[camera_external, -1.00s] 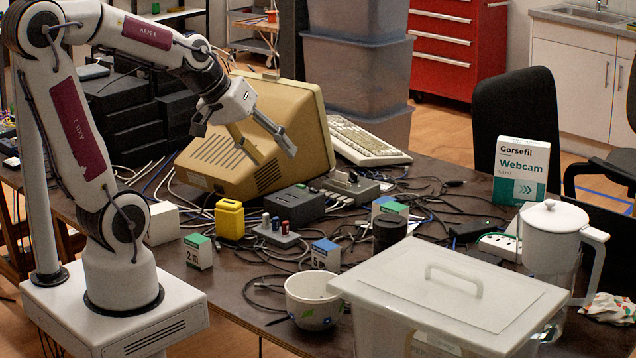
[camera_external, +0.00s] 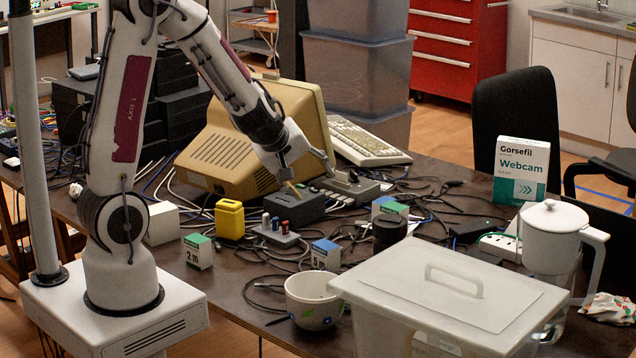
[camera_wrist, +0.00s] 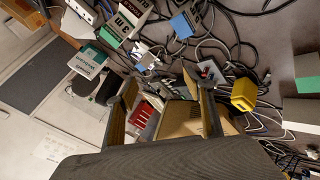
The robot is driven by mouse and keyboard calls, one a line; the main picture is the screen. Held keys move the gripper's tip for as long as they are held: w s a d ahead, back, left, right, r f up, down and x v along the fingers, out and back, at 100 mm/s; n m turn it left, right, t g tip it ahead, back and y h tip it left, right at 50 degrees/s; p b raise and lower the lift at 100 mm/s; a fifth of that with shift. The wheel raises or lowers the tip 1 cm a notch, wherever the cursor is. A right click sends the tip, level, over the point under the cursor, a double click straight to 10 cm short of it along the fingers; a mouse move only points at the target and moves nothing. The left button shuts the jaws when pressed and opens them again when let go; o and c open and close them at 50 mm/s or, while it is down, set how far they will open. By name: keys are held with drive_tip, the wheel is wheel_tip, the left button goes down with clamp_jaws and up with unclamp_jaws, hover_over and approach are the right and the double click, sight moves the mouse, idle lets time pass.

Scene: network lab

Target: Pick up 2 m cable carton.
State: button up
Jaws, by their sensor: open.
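The 2 m cable carton (camera_external: 199,252) is a small white box with a green top, upright on the left part of the table in the external view. In the wrist view a green-topped box (camera_wrist: 308,70) at the right edge appears to be this carton, partly cut off. My gripper (camera_external: 313,181) is open, over the middle of the table near the grey devices, to the right of and behind the carton. The wrist view shows its two fingers (camera_wrist: 166,106) spread apart, holding nothing.
A yellow container (camera_external: 230,219) and white box (camera_external: 162,223) stand close behind the carton. Cables cover much of the table.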

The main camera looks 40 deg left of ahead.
drive_tip(key=a+f+n+g+y, duration=0.1)
drive_tip(key=a+f+n+y, duration=0.2)
drive_tip(key=a+f, duration=0.3)
drive_tip(key=n+g+y, duration=0.5)
drive_tip(key=g+y, duration=0.1)
drive_tip(key=y, duration=0.3)
approach(202, 241)
drive_tip(key=a, duration=0.1)
drive_tip(key=w+a+f, duration=0.1)
drive_tip(key=a+f, duration=0.1)
drive_tip(key=shift+w+a, duration=0.3)
drive_tip(key=shift+a, duration=0.05)
drive_tip(key=shift+s+a, duration=0.1)
drive_tip(key=shift+s, duration=0.2)
drive_tip(key=shift+g, duration=0.3)
drive_tip(key=shift+x, duration=1.3)
drive_tip(key=shift+a, duration=0.15)
